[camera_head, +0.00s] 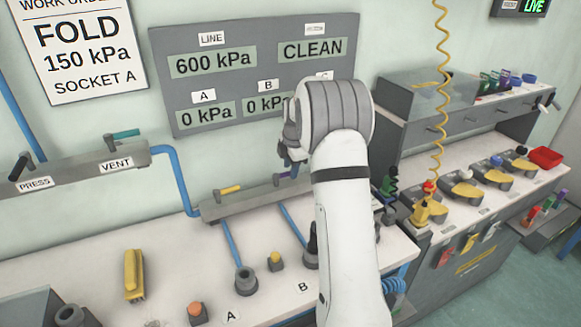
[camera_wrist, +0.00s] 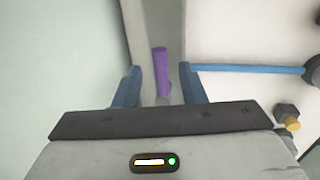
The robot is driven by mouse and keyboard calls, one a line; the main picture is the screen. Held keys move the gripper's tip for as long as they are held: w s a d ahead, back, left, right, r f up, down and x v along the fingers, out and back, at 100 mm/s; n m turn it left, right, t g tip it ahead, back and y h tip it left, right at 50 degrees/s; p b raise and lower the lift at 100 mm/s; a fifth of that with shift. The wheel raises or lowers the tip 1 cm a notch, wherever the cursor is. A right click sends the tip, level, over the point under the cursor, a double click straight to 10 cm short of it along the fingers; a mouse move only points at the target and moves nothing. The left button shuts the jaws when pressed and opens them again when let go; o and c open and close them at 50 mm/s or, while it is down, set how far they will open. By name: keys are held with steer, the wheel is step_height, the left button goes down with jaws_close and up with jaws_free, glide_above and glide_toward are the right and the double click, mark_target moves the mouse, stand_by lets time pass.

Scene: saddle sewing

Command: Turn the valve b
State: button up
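The purple valve handle (camera_wrist: 160,72), which I take to be valve b, shows in the wrist view as an upright bar. A small part of the handle (camera_head: 289,172) shows in the head view on the grey manifold (camera_head: 246,203), under my gripper. My gripper (camera_wrist: 161,75) is open, with one blue finger on each side of the handle and a visible gap to both. In the head view my arm hides most of the gripper (camera_head: 293,150) and the manifold's right end. A yellow valve handle (camera_head: 229,189) sits further left on the manifold.
Socket A (camera_head: 244,280) and a partly hidden socket by label B (camera_head: 310,260) stand on the bench, with blue pipes running to the manifold. The gauge panel (camera_head: 230,88) is on the wall close behind my gripper; A and B read 0 kPa, LINE 600 kPa.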

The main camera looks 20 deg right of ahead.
steer(key=shift+w+f, duration=0.1)
steer(key=shift+f, duration=0.3)
steer(key=shift+c, duration=0.5)
jaws_close()
